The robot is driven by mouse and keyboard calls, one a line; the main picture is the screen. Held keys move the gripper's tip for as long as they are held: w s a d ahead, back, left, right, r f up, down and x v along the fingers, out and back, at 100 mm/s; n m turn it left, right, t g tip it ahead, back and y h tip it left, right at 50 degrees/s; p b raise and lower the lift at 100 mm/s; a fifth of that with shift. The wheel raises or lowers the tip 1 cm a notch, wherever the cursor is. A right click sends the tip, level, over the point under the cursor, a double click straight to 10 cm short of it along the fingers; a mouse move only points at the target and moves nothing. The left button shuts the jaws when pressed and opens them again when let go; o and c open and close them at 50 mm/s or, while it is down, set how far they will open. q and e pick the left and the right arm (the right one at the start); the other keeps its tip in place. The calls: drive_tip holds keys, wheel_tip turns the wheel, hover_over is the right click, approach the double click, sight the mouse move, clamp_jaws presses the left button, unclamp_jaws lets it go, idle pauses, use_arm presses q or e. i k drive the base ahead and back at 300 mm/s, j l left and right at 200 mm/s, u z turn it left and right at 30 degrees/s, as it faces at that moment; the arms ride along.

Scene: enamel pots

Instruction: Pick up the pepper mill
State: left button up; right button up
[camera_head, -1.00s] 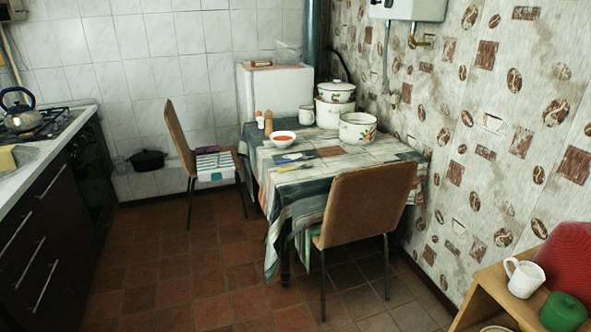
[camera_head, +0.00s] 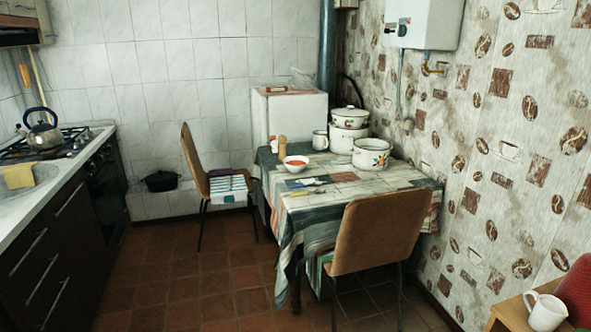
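The likely pepper mill (camera_head: 282,147) is a small, light-brown wooden upright thing on the far left part of the table (camera_head: 345,190). It stands behind a white bowl with red contents (camera_head: 296,164). A smaller whitish shaker with a red top (camera_head: 274,144) stands just left of it. The table has a patterned cloth in green, grey and beige. Neither of my grippers shows in the head view.
A brown chair (camera_head: 378,237) stands at the table's near side, another (camera_head: 193,160) at its left. Enamel pots (camera_head: 371,153) and a white mug (camera_head: 320,140) stand at the back right. The tiled floor (camera_head: 215,280) left of the table is clear.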

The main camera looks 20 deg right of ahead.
sight(283, 154)
drive_tip(key=i+l+u, duration=0.15)
drive_tip(key=i+u, duration=0.25)
drive_tip(key=i, duration=1.85)
drive_tip(key=i+z, duration=0.25)
drive_tip(key=i, duration=0.25)
drive_tip(key=i+j+z, duration=0.25)
drive_tip(key=i, duration=0.3)
drive_tip(key=i+j+z, duration=0.15)
drive_tip(key=i+z, duration=0.15)
drive_tip(key=i, duration=0.2)
